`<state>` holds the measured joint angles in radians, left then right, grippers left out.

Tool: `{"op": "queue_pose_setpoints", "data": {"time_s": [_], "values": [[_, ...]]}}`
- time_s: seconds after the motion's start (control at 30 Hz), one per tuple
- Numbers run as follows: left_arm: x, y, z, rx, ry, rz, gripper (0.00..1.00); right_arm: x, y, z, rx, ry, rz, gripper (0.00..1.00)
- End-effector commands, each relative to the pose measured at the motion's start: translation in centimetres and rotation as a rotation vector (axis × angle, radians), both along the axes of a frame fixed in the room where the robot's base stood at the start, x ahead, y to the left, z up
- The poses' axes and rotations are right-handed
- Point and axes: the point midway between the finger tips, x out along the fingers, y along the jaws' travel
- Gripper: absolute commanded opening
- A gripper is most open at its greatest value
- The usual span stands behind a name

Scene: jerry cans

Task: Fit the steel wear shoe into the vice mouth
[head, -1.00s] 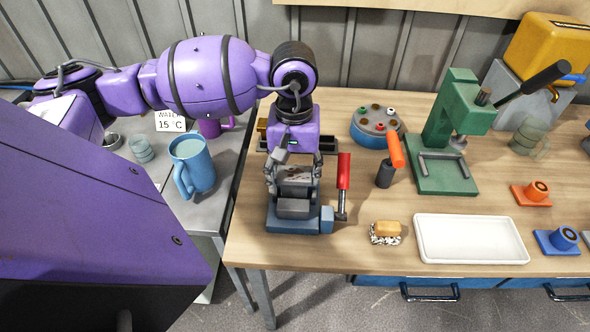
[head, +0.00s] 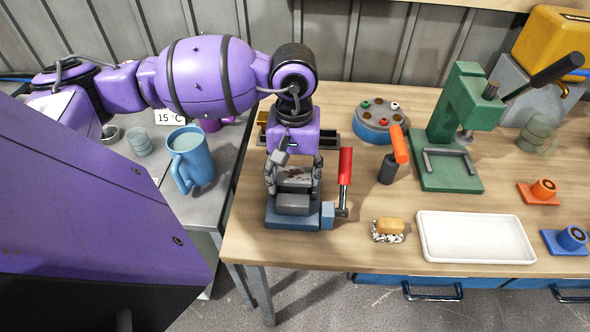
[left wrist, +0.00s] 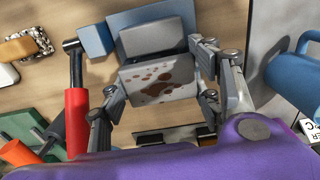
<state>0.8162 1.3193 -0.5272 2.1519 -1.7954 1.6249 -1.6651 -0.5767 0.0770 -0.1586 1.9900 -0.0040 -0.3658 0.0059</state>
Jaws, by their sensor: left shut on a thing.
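The steel wear shoe (head: 297,174) is a grey block with brown rust spots on its face. It also shows in the left wrist view (left wrist: 160,80). My left gripper (head: 294,180) points down with one finger on each side of the shoe and is shut on it. The shoe is at the vice (head: 290,220), close behind its grey front jaw (left wrist: 150,38). The vice has a blue base and a lever with a red grip (head: 345,166) on its right. The fingers and jaw hide the shoe's lower edge, so I cannot tell how deep it sits. My right gripper is out of view.
A hand tool with an orange handle (head: 399,144) and a green press (head: 445,150) stand to the right. A brush (head: 388,229) and white tray (head: 475,238) lie in front. A blue mug (head: 191,160) stands on the grey side table. Bench top between vice and brush is clear.

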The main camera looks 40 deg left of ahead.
Motion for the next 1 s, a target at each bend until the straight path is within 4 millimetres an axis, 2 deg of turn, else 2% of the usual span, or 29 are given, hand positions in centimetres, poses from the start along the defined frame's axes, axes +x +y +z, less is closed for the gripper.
{"op": "queue_pose_setpoints", "data": {"time_s": [0.2, 0.23, 0.4, 0.77, 0.87, 1.0], "values": [[0.0, 0.0, -0.1, 0.000, -0.001, 0.000, 0.35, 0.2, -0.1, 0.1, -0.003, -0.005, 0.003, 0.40], [0.0, 0.0, -0.1, 0.000, -0.001, 0.000, 0.61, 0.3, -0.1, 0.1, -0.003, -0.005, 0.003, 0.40], [0.0, 0.0, -0.1, 0.000, -0.001, 0.000, 0.80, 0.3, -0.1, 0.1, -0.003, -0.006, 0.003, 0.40], [0.0, 0.0, 0.2, 0.000, -0.001, 0.000, 0.80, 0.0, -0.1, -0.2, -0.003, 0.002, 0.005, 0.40], [0.1, 0.0, 1.2, 0.000, -0.004, 0.000, 0.80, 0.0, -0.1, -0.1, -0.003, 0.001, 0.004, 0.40], [0.2, 0.0, 4.0, 0.001, -0.007, 0.000, 0.80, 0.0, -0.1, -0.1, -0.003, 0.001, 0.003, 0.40]]}}
